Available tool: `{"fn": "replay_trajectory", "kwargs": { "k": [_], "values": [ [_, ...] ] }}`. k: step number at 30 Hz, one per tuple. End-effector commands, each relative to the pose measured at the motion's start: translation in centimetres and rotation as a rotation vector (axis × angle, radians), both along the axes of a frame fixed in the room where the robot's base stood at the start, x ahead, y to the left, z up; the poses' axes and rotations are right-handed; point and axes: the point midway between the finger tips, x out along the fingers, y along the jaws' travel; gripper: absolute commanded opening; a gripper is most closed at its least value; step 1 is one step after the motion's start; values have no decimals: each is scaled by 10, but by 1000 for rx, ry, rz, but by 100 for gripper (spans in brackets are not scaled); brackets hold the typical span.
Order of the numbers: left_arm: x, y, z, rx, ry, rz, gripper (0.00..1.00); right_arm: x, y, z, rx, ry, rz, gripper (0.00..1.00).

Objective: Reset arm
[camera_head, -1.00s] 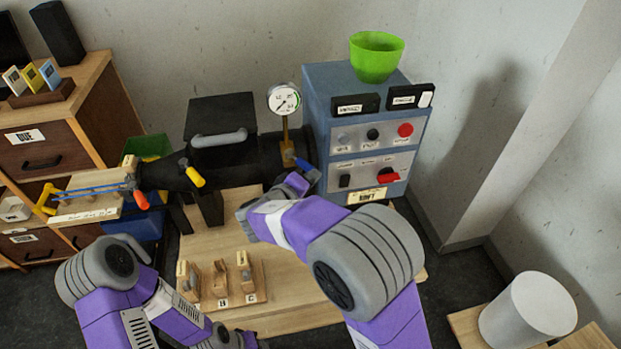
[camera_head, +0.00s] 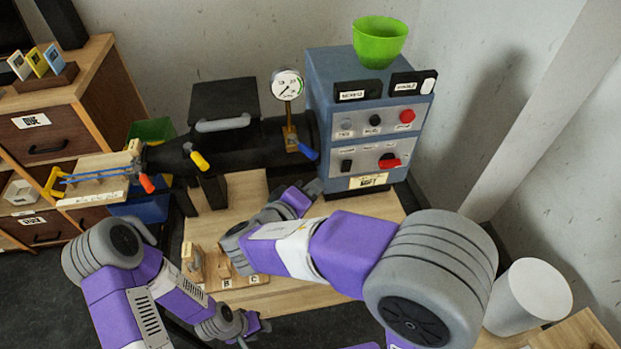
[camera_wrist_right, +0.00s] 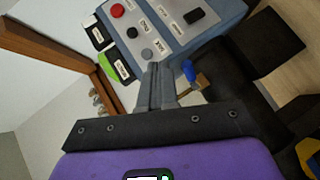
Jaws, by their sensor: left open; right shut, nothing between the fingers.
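My right gripper (camera_head: 311,190) is shut and empty, in front of the blue control box (camera_head: 330,120) and below the blue-handled valve (camera_head: 306,151) in the head view. In the right wrist view its closed fingers (camera_wrist_right: 154,78) point toward the box, with nothing between them. My left gripper (camera_head: 258,328) is low at the bottom of the head view, in front of the wooden table; it is open and small in view, and I see nothing held in it.
A black cylinder machine with a gauge (camera_head: 287,84) stands behind my right arm. A wooden block rack (camera_head: 250,280) on the table is partly hidden by that arm. A green bowl (camera_head: 379,42) tops the box. A white bin (camera_head: 528,297) stands right.

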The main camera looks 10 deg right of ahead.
Motion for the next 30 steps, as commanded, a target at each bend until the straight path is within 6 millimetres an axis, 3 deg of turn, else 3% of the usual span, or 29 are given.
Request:
{"fn": "replay_trajectory", "kwargs": {
  "k": [16,20,23,25,30],
  "values": [
    [0,0,0,0,0,0,43,-1,0,0,1,1,0,0],
    [0,0,0,0,0,0,43,-2,-5,-17,7,63,-6,0],
    [0,0,1,0,0,0,43,-6,-15,-60,40,218,-23,0],
    [0,0,1,0,0,0,43,-16,-25,-105,92,379,-42,0],
    [0,0,3,0,0,0,43,-72,-36,-223,358,801,-96,0]
  ]
}}
